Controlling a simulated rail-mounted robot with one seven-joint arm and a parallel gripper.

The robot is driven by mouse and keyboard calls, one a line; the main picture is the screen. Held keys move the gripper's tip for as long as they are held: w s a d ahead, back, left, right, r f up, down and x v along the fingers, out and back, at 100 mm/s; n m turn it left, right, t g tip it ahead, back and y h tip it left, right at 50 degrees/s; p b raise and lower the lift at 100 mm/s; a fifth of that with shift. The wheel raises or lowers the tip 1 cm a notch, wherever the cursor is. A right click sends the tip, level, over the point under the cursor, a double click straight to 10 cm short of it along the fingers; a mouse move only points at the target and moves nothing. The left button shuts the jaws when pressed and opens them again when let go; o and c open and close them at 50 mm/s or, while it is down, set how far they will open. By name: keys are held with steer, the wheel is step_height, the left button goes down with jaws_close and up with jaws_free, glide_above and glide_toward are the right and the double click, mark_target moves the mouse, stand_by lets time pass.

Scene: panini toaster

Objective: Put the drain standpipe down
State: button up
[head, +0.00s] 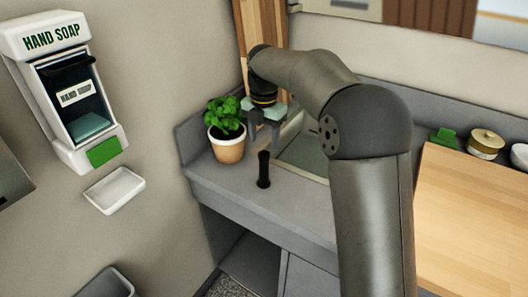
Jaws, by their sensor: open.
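The drain standpipe (263,170) is a short black tube. It stands upright on the grey counter (225,184), in front of the sink basin (303,147) and right of the potted plant. My gripper (264,143) is just above and behind it in the picture, pointing down with its fingers apart. It looks empty and apart from the standpipe, though the exact gap is hard to judge. My arm hides part of the sink.
A potted green plant (226,132) stands close left of my gripper. A wooden board (470,215) covers the counter at right, with a gold-coloured jar (486,145) behind it. A soap dispenser (75,90) and a white dish (115,190) are on the left wall.

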step_height(320, 180, up, 3)
steer(key=shift+r, duration=0.2)
steer(key=shift+s+d+r+m, duration=0.1)
steer(key=shift+s+d+m, duration=0.2)
steer(key=shift+m, duration=0.1)
steer(key=s+d+f+m, duration=0.1)
steer(key=s+d+m, duration=0.5)
steer(key=s+m, duration=0.25)
steer(key=s+d+f+m, duration=0.2)
steer(key=s+d+m, duration=0.3)
steer(key=s+m, duration=0.35)
steer(key=s+d+f+m, duration=0.2)
steer(key=s+f+m, duration=0.1)
steer(key=s+m, duration=0.3)
steer(key=s+d+f+m, duration=0.3)
steer(key=s+m, duration=0.3)
steer(key=s, duration=0.4)
steer(key=shift+f+t, duration=0.3)
steer(key=shift+f, duration=0.5)
